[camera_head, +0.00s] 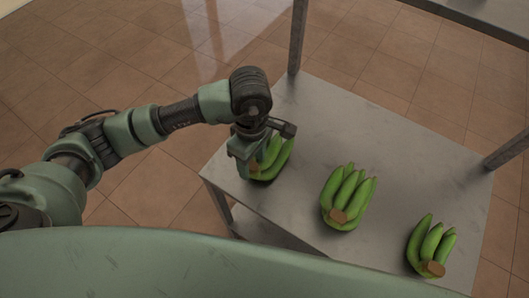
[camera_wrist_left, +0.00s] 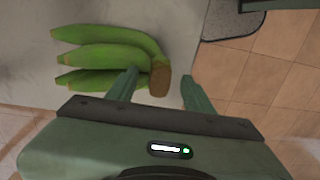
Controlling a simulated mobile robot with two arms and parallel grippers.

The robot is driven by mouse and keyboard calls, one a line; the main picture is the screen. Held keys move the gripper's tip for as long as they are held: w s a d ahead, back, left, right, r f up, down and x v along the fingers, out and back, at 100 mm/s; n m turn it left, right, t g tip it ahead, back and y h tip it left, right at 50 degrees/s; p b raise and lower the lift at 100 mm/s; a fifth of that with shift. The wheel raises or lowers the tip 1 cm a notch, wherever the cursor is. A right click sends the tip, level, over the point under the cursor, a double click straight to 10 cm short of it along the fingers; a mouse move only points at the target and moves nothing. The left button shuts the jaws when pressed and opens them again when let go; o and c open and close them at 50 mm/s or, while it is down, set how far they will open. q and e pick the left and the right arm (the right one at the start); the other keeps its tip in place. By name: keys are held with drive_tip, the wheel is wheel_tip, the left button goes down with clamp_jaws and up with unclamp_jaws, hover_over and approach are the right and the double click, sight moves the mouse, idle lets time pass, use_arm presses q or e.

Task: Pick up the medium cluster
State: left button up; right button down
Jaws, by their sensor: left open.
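Three green banana clusters stand apart in a row on a grey metal table. My left gripper (camera_head: 250,160) is over the left cluster (camera_head: 277,160) and hides part of it. In the left wrist view this cluster (camera_wrist_left: 105,52) lies to the left, with its brown cut stem (camera_wrist_left: 159,80) between the open fingers of my left gripper (camera_wrist_left: 160,76). The middle cluster (camera_head: 348,195) looks fullest, and the right cluster (camera_head: 432,247) looks smaller. With the left one partly covered, I cannot be sure which is medium. My right gripper is not in view.
The grey table top (camera_head: 410,165) is bare behind the clusters. A metal post (camera_head: 297,35) rises at its back left corner and another stands at the right. A lower shelf (camera_head: 265,232) shows beneath. The floor is brown tile.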

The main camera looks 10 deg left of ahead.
use_arm(q)
drive_tip(key=shift+c, duration=0.3)
clamp_jaws()
drive_tip(key=shift+r, duration=0.1)
drive_tip(key=shift+w, duration=0.1)
